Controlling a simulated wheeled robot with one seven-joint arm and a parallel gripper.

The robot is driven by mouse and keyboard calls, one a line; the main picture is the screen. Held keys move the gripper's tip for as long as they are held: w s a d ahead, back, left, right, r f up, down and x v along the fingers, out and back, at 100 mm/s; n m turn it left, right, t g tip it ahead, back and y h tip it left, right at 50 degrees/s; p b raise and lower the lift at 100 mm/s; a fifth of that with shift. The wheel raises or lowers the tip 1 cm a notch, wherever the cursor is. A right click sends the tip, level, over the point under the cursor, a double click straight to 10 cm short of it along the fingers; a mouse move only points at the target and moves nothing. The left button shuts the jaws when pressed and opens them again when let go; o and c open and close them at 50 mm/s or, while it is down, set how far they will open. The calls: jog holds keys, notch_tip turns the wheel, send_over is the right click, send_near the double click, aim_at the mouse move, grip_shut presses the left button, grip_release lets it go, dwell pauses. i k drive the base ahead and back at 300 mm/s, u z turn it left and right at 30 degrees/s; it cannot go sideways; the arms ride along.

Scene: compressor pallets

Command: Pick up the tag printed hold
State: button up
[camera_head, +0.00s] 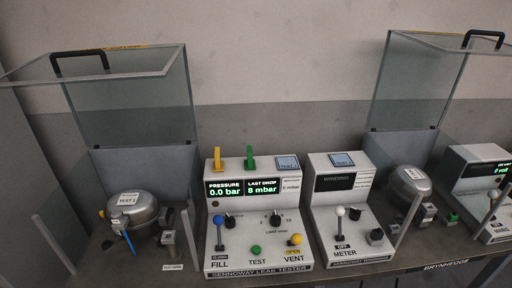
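Two small upright tags stand at the top edge of the leak tester (258,268): a yellow tag (218,158) on the left and a green tag (250,157) to its right. Any print on them is too small to read, so I cannot tell which one says hold. My gripper is not in view.
Silver compressors sit at left (132,212) and right (409,184), under raised clear covers with black handles (80,62). A winding meter box (340,220) stands right of the leak tester. Upright levers and posts rise along the bench front; the wall is behind.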

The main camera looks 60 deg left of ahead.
aim_at(219, 165)
jog(key=z, duration=0.05)
jog(key=i, duration=0.15)
jog(key=u, duration=3.65)
